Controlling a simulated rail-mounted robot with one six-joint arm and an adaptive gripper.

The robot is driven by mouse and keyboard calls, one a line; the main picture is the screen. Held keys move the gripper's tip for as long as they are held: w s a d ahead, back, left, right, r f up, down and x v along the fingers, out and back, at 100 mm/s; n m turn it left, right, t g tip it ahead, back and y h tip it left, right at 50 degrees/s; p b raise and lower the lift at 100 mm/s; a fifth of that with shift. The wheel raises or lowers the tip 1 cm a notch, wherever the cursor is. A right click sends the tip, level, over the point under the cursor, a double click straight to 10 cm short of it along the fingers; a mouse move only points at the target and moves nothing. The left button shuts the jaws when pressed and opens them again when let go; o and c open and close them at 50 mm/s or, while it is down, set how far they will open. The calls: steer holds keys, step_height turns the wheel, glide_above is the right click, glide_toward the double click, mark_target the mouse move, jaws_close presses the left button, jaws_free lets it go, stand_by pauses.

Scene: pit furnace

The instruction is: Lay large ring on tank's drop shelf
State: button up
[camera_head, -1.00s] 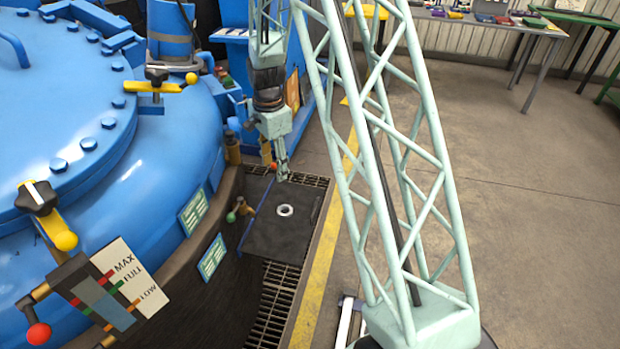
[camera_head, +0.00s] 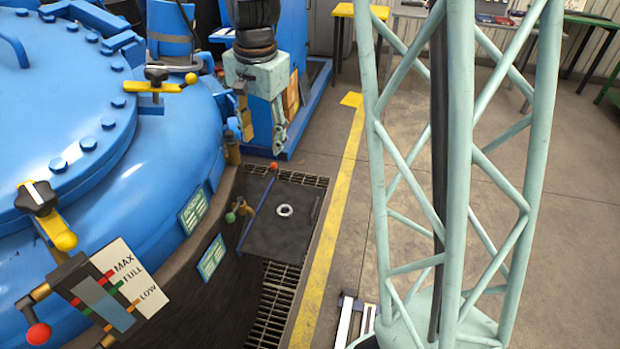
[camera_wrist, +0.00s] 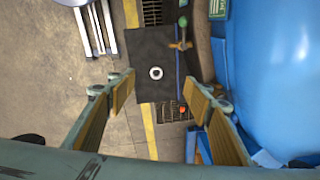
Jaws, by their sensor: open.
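A white ring (camera_head: 284,210) lies flat on the dark drop shelf (camera_head: 270,240) beside the blue tank (camera_head: 160,170). In the wrist view the ring (camera_wrist: 156,73) also lies on the shelf (camera_wrist: 150,45), apart from my fingers. My gripper (camera_head: 262,135) is above and beyond the shelf in the head view. In the wrist view my gripper (camera_wrist: 163,100) has its two fingers spread wide, with nothing between them. No other ring shows, so I cannot compare its size.
A rod with a red knob (camera_head: 273,166) runs along the shelf's tank side, near a green-knobbed valve (camera_head: 231,217). Floor grating (camera_head: 275,300) and a yellow line (camera_head: 330,250) border the shelf. A workbench with small items (camera_head: 495,19) stands at the back right.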

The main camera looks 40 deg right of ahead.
steer(key=s+a+r+n, duration=0.3)
steer(key=s+a+r, duration=0.1)
steer(key=s+r, duration=0.45)
steer(key=s+a+r+n, duration=0.2)
steer(key=s+r+n, duration=0.1)
steer(key=s, duration=0.6)
steer(key=s+a+r+n+t, duration=0.1)
steer(key=s+a+r+n, duration=0.1)
steer(key=s, duration=0.7)
steer(key=s+a+r+n+t, duration=0.1)
steer(key=s+r+n, duration=0.3)
steer(key=s, duration=0.5)
steer(key=shift+s+a+r+n, duration=0.25)
steer(key=shift+s+a+n, duration=0.15)
steer(key=shift+a, duration=0.4)
steer(key=shift+a, duration=0.1)
